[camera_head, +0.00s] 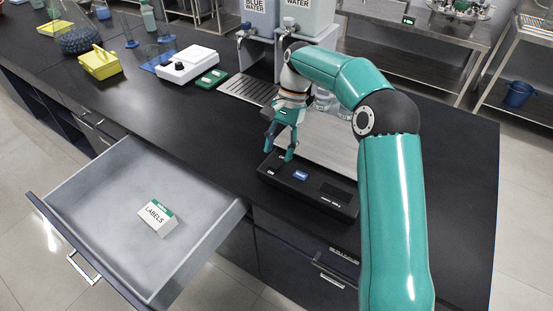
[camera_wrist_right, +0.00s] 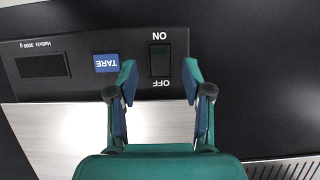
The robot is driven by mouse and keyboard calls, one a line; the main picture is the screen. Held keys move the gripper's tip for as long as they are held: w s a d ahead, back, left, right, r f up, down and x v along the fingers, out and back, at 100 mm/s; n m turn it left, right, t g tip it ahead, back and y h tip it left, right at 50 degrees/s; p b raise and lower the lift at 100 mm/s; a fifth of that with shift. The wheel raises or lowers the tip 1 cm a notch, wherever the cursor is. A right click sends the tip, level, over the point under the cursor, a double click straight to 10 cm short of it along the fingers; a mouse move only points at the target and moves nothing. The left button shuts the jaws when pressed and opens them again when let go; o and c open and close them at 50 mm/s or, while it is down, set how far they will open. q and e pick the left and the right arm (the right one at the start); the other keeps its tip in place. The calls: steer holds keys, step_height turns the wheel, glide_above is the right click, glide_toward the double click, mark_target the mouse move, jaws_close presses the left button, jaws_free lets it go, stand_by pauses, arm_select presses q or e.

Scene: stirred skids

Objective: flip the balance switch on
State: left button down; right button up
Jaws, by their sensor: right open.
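The black balance (camera_head: 312,193) sits on the dark bench with its steel weighing plate (camera_head: 323,148) behind the front panel. Its switch (camera_wrist_right: 160,61) lies between the ON and OFF labels in the right wrist view, beside the blue TARE button (camera_wrist_right: 106,63). The switch face is dark with a faint green tint; I cannot tell which way it is set. My right gripper (camera_head: 279,151) is open and points down over the panel's left end. In the wrist view its fingertips (camera_wrist_right: 160,74) stand either side of the switch, holding nothing. My left gripper is not in view.
An open grey drawer (camera_head: 95,210) with a LABELS box (camera_head: 157,218) juts out at front left.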

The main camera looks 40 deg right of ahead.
mark_target(277, 164)
steer(key=shift+x, duration=1.45)
